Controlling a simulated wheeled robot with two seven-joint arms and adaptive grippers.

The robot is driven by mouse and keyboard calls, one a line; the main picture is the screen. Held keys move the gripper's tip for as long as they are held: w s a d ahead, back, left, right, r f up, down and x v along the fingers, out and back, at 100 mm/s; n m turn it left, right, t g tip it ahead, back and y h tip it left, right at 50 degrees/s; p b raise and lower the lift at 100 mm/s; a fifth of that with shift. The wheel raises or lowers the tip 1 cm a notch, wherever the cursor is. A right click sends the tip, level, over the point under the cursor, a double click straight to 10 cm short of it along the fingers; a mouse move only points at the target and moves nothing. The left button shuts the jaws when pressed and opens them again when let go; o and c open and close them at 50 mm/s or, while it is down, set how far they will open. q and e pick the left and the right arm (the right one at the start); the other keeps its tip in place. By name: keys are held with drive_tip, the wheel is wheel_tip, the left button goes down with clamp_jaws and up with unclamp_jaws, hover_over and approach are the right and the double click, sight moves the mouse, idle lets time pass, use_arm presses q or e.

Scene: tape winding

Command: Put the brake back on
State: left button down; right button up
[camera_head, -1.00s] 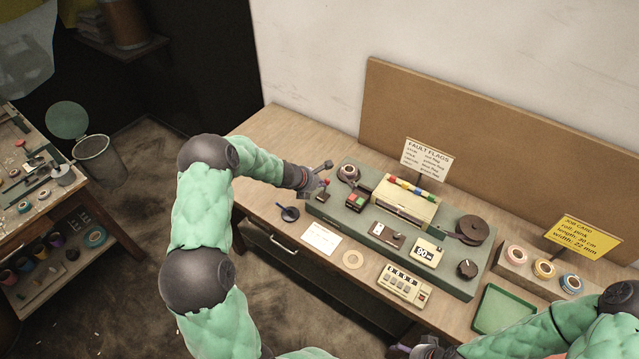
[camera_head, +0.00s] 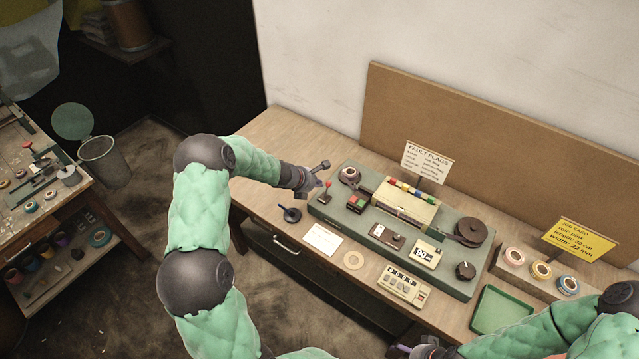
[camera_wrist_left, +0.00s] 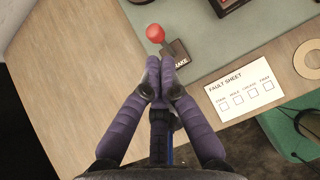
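The brake is a small lever with a red knob (camera_wrist_left: 155,33) on a dark base labelled BRAKE (camera_wrist_left: 182,61), at the left end of the grey-green winding machine (camera_head: 340,213). In the left wrist view the lever leans away from my fingers, towards the upper left. My left gripper (camera_wrist_left: 160,66) has its purple fingertips together just in front of the lever and base, with nothing seen between them. Whether they touch the lever cannot be told. In the head view my left gripper (camera_head: 314,189) is beside the red knob. My right gripper (camera_head: 428,350) shows only partly at the bottom edge.
A fault sheet (camera_wrist_left: 240,92) and a tape ring (camera_head: 354,260) lie in front of the machine. A dark round item (camera_head: 290,214) sits left of the sheet. A green tray (camera_head: 503,309) and several tape rolls stand to the right. Bare tabletop (camera_wrist_left: 60,80) lies left of the machine.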

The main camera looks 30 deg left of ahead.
use_arm(q)
drive_tip(key=s+a+r+p, duration=0.1)
drive_tip(key=s+r+p, duration=0.2)
drive_tip(key=r, duration=0.7)
drive_tip(key=shift+s+a+r+p, duration=0.3)
drive_tip(key=shift+s, duration=0.2)
use_arm(e)
drive_tip(key=r, duration=0.2)
drive_tip(key=s+r, duration=0.1)
drive_tip(key=r, duration=0.1)
drive_tip(key=shift+d+r, duration=0.1)
